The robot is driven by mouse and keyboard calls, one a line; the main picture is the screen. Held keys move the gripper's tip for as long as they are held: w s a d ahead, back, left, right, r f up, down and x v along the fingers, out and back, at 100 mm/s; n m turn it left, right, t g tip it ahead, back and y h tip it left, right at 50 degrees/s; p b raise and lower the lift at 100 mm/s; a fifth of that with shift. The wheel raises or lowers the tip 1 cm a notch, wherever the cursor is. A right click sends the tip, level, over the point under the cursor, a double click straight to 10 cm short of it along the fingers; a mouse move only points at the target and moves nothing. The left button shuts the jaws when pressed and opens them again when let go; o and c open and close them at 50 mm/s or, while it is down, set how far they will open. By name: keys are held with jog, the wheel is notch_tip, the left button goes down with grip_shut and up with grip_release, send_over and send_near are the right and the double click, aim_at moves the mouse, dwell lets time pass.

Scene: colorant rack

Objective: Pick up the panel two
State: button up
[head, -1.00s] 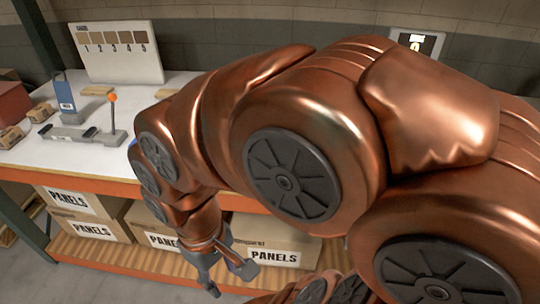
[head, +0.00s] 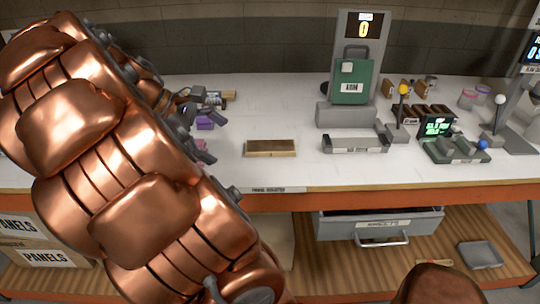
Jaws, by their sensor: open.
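My gripper (head: 208,135) is open above the white table on the left in the head view, partly hidden by my copper arm. A small purple piece (head: 205,124) shows beside its fingers; I cannot tell whether they touch. A flat tan panel or shallow tray (head: 270,147) lies on the table to the right of the gripper, apart from it. I read no number on it, so I cannot tell which piece is panel two.
A grey stand (head: 345,114) holds a green piece (head: 352,82) under a display reading 0. Lever units (head: 397,132) and a small screen (head: 436,126) stand to the right. An open drawer (head: 380,225) juts out below. The table front right of my arm is clear.

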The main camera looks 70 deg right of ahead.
aim_at(276, 146)
jog(key=d+f+n+g+b, duration=0.35)
jog(key=d+g+b, duration=0.2)
jog(key=d, duration=1.15)
jog(key=shift+h, duration=0.3)
jog(key=f, duration=0.7)
jog(key=shift+w+d+f+b, duration=0.15)
jog(key=shift+w+f+b, duration=0.1)
jog(key=shift+f+b, duration=0.1)
jog(key=shift+x, duration=3.7)
jog(key=shift+c, duration=0.3)
jog(key=c, duration=1.2)
jog(key=shift+w, duration=0.1)
